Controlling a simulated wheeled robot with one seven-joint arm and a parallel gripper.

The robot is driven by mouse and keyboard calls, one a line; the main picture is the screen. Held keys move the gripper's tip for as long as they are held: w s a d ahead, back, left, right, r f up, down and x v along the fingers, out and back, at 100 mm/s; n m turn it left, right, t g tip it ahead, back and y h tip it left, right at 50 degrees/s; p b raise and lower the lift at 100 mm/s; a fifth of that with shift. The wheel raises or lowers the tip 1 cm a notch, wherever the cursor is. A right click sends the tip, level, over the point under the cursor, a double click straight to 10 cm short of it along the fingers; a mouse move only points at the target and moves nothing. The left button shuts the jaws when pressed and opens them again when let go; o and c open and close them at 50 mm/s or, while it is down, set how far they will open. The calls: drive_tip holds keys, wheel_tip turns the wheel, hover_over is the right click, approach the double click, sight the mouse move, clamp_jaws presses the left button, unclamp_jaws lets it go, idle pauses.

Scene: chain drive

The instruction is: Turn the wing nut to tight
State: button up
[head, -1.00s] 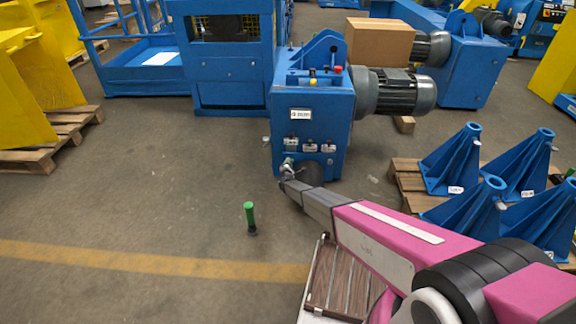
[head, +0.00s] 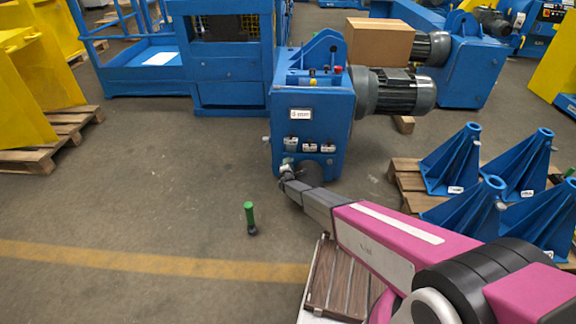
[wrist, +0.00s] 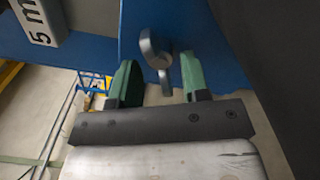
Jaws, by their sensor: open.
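The grey metal wing nut (wrist: 160,58) is in the upper middle of the wrist view, against a blue panel (wrist: 205,35). One looped wing points up and left, and another part points down. My gripper (wrist: 158,80) is open, with one green-padded finger on each side of the wing nut. I see a gap to each finger; neither clearly touches it. In the head view my gripper (head: 286,172) is at the lower front of the blue drive housing (head: 300,100). The wing nut is too small there to make out clearly.
A white label (wrist: 38,18) reading "5 m" shows at the wrist view's upper left. A green-handled object (head: 250,217) stands on the floor left of my arm. Blue stands (head: 450,165) on a pallet are to the right.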

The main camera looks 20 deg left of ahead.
drive_tip(key=v, duration=1)
drive_tip(key=shift+s, duration=0.3)
